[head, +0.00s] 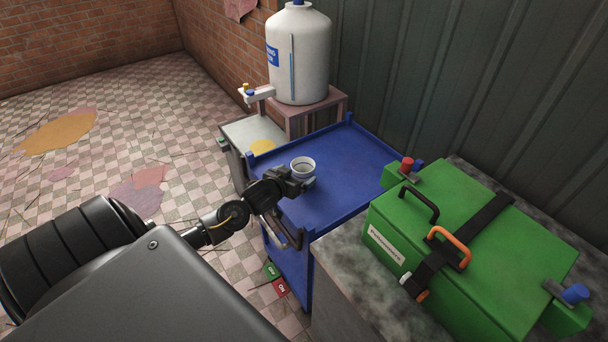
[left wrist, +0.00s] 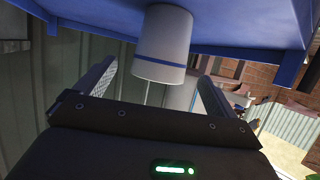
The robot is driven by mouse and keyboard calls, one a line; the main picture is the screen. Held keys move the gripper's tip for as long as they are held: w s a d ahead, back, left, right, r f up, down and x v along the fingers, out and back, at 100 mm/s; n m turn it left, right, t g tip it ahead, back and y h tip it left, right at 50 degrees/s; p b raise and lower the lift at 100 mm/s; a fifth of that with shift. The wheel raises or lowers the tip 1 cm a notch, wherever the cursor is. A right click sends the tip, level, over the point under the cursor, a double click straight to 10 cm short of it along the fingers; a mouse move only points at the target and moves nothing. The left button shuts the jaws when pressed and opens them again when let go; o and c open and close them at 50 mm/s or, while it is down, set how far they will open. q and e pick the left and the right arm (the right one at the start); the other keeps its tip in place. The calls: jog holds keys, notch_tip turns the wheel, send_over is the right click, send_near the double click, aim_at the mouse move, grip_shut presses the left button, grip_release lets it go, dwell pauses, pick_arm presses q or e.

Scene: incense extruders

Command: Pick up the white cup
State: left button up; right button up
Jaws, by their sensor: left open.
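The white cup (head: 303,164) stands upright on the blue cart (head: 335,185), near its front left part. In the left wrist view the cup (left wrist: 163,48) appears upside down, with a blue band near its rim. My left gripper (head: 306,184) is just in front of the cup at the near side of the cart. Its two fingers (left wrist: 154,82) are open, one on each side of the cup's line, with a gap to the cup on both sides. The cup is not gripped. I cannot tell how far it reaches between the fingers. My right gripper is not in view.
A large white tank (head: 300,60) with a spout stands on a wooden stand behind the cart. A green case (head: 465,245) with handles sits on a grey stone-topped counter (head: 350,275) at the right. The cart has raised blue edges and corner posts. Tiled floor lies open at the left.

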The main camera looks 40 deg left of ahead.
aim_at(308, 160)
pick_arm(q)
jog(key=shift+w+f, duration=0.1)
jog(key=shift+w, duration=0.3)
jog(key=x, duration=0.5)
jog(key=shift+a+p, duration=0.15)
jog(key=shift+p, duration=0.2)
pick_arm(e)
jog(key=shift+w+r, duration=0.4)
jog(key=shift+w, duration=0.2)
pick_arm(q)
jog(key=shift+c, duration=0.2)
jog(key=c, duration=1.1)
jog(key=shift+c, duration=0.2)
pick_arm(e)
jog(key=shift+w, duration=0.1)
pick_arm(q)
notch_tip(308, 160, up, 3)
jog(key=shift+f, duration=0.15)
jog(key=r+v, duration=0.2)
jog(key=v, duration=0.6)
jog(key=w+r+v, duration=0.1)
jog(key=v, duration=0.8)
jog(key=shift+w+a+r, duration=0.25)
jog(key=shift+a+r, duration=0.15)
